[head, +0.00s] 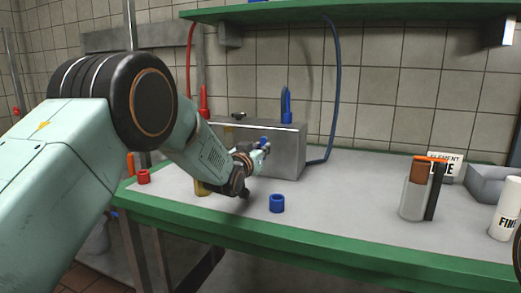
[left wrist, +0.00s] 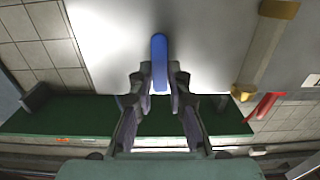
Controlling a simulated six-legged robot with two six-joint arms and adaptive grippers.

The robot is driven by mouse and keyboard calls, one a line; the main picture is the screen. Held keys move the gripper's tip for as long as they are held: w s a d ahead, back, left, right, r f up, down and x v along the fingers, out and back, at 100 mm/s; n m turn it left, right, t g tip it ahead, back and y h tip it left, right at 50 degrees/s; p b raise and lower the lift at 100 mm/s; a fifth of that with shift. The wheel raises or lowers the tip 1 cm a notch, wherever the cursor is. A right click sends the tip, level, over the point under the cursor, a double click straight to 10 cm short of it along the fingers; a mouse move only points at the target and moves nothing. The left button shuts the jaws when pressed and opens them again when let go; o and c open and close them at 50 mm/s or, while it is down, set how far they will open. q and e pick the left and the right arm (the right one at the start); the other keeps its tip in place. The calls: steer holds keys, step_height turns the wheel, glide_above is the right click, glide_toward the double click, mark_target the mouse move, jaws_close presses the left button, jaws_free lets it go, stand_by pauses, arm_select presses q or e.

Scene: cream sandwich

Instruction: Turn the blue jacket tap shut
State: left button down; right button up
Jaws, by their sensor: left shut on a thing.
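The blue tap handle (head: 264,140) shows as a small blue patch at the front of the grey metal box (head: 287,150). In the left wrist view the handle (left wrist: 159,55) is a rounded blue bar, lengthwise up the picture, between the fingers. My left gripper (head: 260,147) is shut on it, one finger on each side; in the left wrist view the fingertips (left wrist: 159,78) flank its lower part. The tap's body is hidden behind the handle and gripper. My right gripper is not in view.
A blue fitting (head: 286,105) and a blue hose (head: 337,90) rise by the box; a red fitting (head: 204,102) stands left.

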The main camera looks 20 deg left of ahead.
arm_select(q)
steer(key=n+p, duration=0.2)
steer(key=d+n+p, duration=0.1)
steer(key=n+p, duration=0.1)
steer(key=n, duration=0.1)
steer(key=shift+r+n, duration=0.15)
steer(key=shift+n, duration=0.15)
steer(key=c, duration=1.3)
jaws_free()
steer(key=shift+a, duration=0.1)
steer(key=shift+s, duration=0.15)
steer(key=s, duration=0.7)
steer(key=s+a, duration=0.1)
steer(key=s, duration=0.3)
steer(key=shift+s, duration=0.35)
steer(key=shift+o, duration=0.2)
